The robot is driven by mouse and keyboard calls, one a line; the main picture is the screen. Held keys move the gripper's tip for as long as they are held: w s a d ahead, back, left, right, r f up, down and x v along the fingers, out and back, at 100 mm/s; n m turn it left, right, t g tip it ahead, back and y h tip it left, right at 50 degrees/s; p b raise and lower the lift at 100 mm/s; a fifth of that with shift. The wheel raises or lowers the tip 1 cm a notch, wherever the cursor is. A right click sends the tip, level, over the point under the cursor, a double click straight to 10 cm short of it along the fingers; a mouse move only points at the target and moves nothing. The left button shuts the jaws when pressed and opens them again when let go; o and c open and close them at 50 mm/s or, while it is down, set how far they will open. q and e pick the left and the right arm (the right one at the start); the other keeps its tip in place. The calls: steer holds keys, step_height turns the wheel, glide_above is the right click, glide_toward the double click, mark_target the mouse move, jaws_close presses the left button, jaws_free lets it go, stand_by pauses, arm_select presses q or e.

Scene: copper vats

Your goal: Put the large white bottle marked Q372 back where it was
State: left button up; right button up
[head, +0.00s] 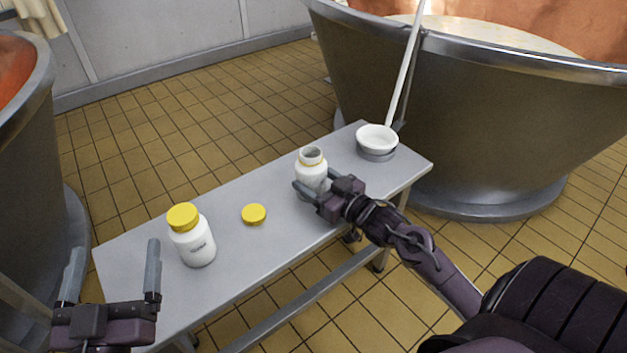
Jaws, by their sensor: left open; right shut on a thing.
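A white bottle (309,167) without a lid stands upright on the grey bench (240,283), right of its middle. My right gripper (315,183) is shut on this bottle from the near side and hides its lower front. A second white bottle (195,246) with a yellow lid stands upright on the left part of the bench. No label shows on the open bottle, so I cannot tell which is Q372. My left gripper (112,262) is open and empty at the bench's near left end.
A loose yellow lid (254,214) lies on the bench between the bottles. A white bowl-shaped ladle (377,140) with a long handle rests at the far right end. Large vats (480,120) stand behind right and at the left (28,170).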

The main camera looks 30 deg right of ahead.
arm_select(q)
steer(key=shift+r, duration=0.1)
arm_select(e)
steer(key=shift+r, duration=0.1)
steer(key=o, duration=1.3)
steer(key=shift+c, duration=0.2)
